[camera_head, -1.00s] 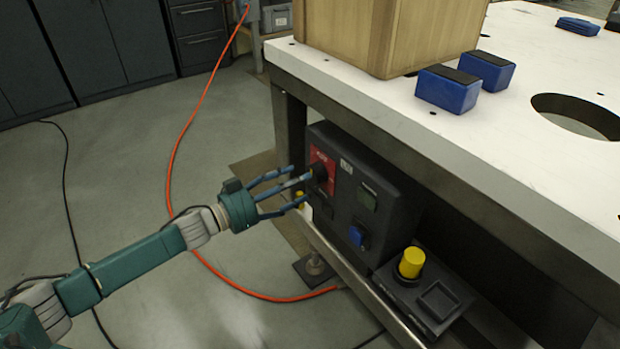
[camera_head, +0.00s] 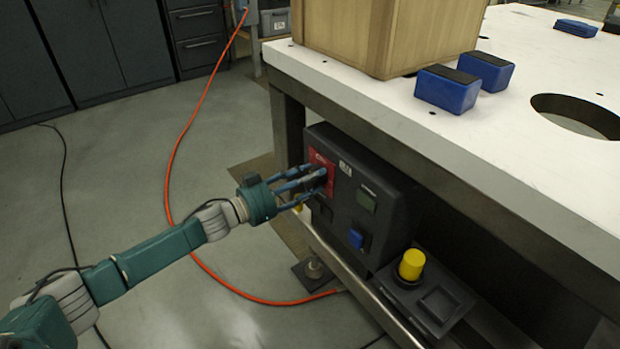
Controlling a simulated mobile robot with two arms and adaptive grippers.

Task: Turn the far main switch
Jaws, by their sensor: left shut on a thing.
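The main switch is on a red plate (camera_head: 322,163) at the far end of a dark control box (camera_head: 350,205) under the table. My left gripper (camera_head: 318,183) is at this plate, its blue fingers shut around the dark switch knob (camera_head: 314,174). The fingers cover most of the knob, so its angle cannot be told. My left arm reaches in from the lower left. My right gripper is not in view.
A white table top (camera_head: 540,170) overhangs the box. A wooden crate (camera_head: 385,35) and blue blocks (camera_head: 447,90) stand above. An orange cable (camera_head: 172,165) crosses the open floor.

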